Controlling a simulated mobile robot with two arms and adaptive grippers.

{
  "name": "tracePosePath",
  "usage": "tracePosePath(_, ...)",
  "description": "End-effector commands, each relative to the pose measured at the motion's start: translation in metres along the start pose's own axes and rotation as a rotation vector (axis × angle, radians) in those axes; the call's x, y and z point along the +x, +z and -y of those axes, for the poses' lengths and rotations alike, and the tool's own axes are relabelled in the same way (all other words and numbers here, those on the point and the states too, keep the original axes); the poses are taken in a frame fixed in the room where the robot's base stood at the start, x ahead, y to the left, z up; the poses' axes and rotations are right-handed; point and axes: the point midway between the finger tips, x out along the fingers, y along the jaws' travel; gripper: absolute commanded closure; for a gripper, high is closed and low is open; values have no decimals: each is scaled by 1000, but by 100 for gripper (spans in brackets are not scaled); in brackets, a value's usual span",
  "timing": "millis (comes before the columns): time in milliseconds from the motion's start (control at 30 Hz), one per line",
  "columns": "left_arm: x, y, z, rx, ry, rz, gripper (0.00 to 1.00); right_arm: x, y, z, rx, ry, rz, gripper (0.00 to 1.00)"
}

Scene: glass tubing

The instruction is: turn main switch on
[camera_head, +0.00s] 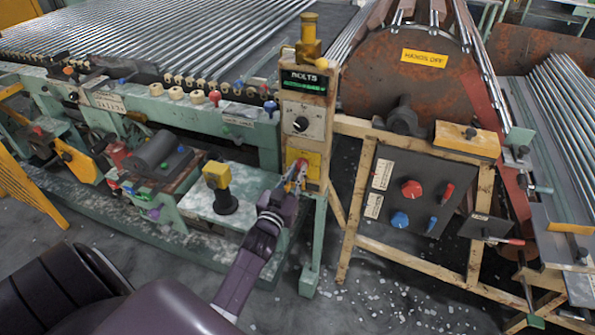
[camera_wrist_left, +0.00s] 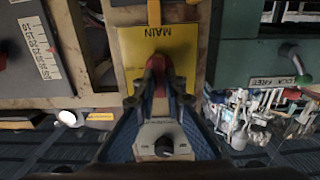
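The main switch is a red handle (camera_head: 302,164) on a yellow plate (camera_head: 313,158) low on the green and cream control post. In the left wrist view the yellow plate (camera_wrist_left: 133,50) reads MAIN, upside down, and the red handle (camera_wrist_left: 157,66) sticks out toward the camera. My left gripper (camera_head: 296,178) is at the plate. In the left wrist view its blue fingers (camera_wrist_left: 160,82) close in on both sides of the handle and appear to touch it. The fingers hide part of the handle. My right gripper is in neither view.
Above the switch are a black knob (camera_head: 300,124), a green-lit BOLTS display (camera_head: 303,82) and a yellow beacon (camera_head: 309,40). A grey panel (camera_head: 428,172) with red and blue controls stands at the right. A yellow-topped post (camera_head: 217,176) stands left of my gripper.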

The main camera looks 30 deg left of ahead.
Motion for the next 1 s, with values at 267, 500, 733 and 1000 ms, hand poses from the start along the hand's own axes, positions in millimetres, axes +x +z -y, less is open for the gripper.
tracePosePath(267,0,0,0,4,0,0,100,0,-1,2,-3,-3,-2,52)
tracePosePath(500,0,0,-1,72,0,0,100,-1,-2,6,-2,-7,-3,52)
tracePosePath(733,0,0,-2,235,0,0,100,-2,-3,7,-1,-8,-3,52)
tracePosePath(1000,0,2,-4,490,0,0,100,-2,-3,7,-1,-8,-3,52)
